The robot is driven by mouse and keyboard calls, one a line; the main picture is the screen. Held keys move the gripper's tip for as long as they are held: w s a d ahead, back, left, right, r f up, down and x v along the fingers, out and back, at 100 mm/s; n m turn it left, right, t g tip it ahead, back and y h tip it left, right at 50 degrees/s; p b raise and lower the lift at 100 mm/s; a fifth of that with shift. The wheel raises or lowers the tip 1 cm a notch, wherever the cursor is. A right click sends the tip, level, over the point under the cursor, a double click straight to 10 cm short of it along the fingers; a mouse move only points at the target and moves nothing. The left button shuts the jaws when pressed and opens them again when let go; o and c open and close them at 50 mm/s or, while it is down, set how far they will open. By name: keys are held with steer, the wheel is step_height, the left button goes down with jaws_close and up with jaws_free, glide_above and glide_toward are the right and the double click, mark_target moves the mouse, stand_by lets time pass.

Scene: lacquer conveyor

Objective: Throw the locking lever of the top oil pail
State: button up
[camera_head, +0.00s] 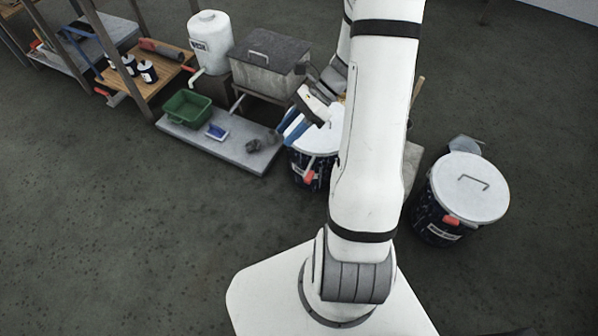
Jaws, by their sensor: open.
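Two dark pails with white lids stand on the floor. The near-middle pail (307,180) is partly hidden behind my arm; a red lever (310,170) hangs down its front side. The right pail (432,222) is in clear view, with a handle on its lid and a red lever tab (460,221) at the rim. Their labels are too small to read, so I cannot tell which is the top oil pail. My gripper (291,130) has blue fingers and is open, at the left edge of the middle pail's lid. I cannot tell whether it touches the lid.
A low grey slab (222,150) left of the middle pail holds a green bin (187,112), a small blue tray (217,132) and grey rags (264,140). Behind are a grey lidded box (268,62), a white tank (210,42) and shelves. The floor at front left is clear.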

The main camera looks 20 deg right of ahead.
steer(key=w+d+f+m+t+y+b, duration=0.2)
steer(key=d+f+m+t+b, duration=0.15)
steer(key=f+m, duration=0.55)
steer(key=w+d+f+m+t+y+b, duration=0.25)
steer(key=d+f+m+b, duration=0.2)
steer(key=f, duration=0.95)
steer(key=m+t+h+b, duration=0.3)
steer(key=m+t+b, duration=0.2)
steer(key=m+t, duration=0.55)
glide_toward(305, 175)
steer(key=w+m+g, duration=0.2)
steer(key=b+x, duration=0.1)
steer(key=x, duration=0.3)
steer(key=b+x, duration=0.1)
steer(key=x, duration=0.3)
steer(key=shift+s+a+r, duration=0.15)
steer(key=shift+a+r, duration=0.05)
steer(key=shift+a, duration=0.15)
jaws_close()
